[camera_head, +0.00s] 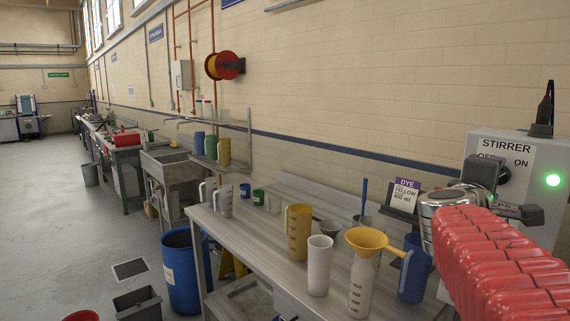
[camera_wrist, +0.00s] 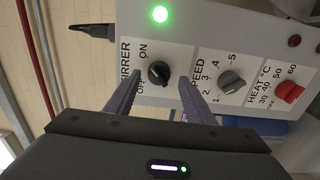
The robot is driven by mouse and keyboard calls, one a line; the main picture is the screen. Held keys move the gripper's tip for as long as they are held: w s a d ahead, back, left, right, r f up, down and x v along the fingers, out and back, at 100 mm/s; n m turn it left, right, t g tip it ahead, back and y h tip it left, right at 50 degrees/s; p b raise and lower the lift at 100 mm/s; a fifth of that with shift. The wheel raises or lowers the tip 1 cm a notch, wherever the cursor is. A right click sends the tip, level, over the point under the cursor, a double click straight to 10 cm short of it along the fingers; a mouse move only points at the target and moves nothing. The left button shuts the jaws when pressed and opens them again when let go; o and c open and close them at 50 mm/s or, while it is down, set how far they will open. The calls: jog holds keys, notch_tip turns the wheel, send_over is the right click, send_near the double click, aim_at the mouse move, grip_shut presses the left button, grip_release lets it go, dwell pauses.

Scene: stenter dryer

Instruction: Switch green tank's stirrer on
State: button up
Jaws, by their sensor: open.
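The grey-white control box (camera_head: 519,153) labelled STIRRER stands at the right of the head view, and its green lamp (camera_head: 552,179) glows. In the wrist view the panel appears turned sideways, with the black stirrer knob (camera_wrist: 158,74) beside the ON and OFF marks and the lit green lamp (camera_wrist: 160,14) above it. The knob's pointer is too small to read surely. My gripper (camera_wrist: 161,73) is open, its two fingers on either side of the stirrer knob in that view. Whether they touch it I cannot tell. In the head view my gripper (camera_head: 493,188) covers part of the panel. No green tank can be made out.
The speed knob (camera_wrist: 231,80) and red heat knob (camera_wrist: 290,92) sit close beside the stirrer knob. A bench (camera_head: 262,243) carries jugs, a white beaker (camera_head: 319,266) and a yellow funnel (camera_head: 366,240). A blue drum (camera_head: 181,278) stands on the floor; open floor lies left.

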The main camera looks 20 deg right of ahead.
jog(key=v, duration=1.2)
jog(key=shift+a+f, duration=0.1)
jog(key=shift+f, duration=0.05)
dwell(0.5)
jog(key=a+f+m+g+y, duration=0.15)
jog(key=a+f+y, duration=0.3)
jog(key=f, duration=0.55)
jog(key=a+f+m+y, duration=0.2)
jog(key=a+f+y, duration=0.25)
jog(key=f, duration=0.65)
jog(key=s+a+f+y, duration=0.1)
jog(key=a+f+y, duration=0.2)
jog(key=a, duration=0.7)
jog(key=s+a+f+y, duration=0.1)
jog(key=a+f+y, duration=0.3)
jog(key=a, duration=0.6)
jog(key=shift+f+m+y, duration=0.3)
jog(key=shift+f+m, duration=0.15)
jog(key=shift+f, duration=0.6)
jog(key=shift+s, duration=0.1)
jog(key=shift+c, duration=0.3)
